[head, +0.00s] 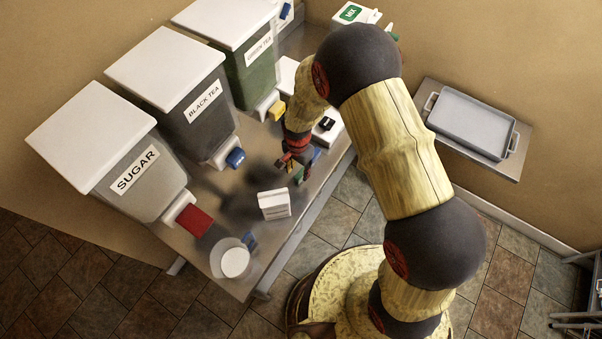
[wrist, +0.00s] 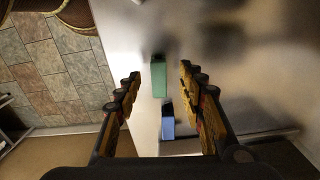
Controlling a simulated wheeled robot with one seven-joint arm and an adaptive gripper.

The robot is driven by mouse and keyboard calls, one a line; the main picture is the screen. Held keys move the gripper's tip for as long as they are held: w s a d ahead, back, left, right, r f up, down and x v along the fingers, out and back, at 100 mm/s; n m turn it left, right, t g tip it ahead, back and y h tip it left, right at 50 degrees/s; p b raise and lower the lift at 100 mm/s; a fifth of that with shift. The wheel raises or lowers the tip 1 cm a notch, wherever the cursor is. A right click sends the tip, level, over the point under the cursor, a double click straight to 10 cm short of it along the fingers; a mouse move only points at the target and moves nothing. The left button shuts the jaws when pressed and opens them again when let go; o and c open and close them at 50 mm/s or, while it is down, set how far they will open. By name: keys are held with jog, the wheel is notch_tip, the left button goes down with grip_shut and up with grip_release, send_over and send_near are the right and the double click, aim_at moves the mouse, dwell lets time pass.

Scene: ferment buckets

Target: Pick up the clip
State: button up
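My gripper (wrist: 160,75) is open and points down at the steel table, with nothing held between its fingers. In the wrist view a small green block-like piece (wrist: 158,78) lies on the table in the gap between the fingertips, below them. Either may be the clip; I cannot tell which. In the head view my gripper (head: 292,160) hangs over the table's front edge, with the green piece (head: 299,175) and the blue piece (head: 316,155) partly hidden beside it.
Bins labelled SUGAR (head: 150,185), BLACK TEA (head: 190,125) and GREEN TEA (head: 255,75) line the table's back. A white carton (head: 274,205) and a clear container with a white disc (head: 235,262) stand left of my gripper. A grey tray (head: 472,124) sits on a shelf at right.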

aim_at(297, 177)
jog(key=f, duration=0.3)
jog(key=shift+s+a+f, duration=0.2)
jog(key=shift+s+f, duration=0.15)
jog(key=shift+s, duration=0.05)
jog(key=shift+f, duration=0.3)
jog(key=shift+c, duration=0.9)
jog(key=c, duration=0.7)
jog(key=shift+r, duration=0.1)
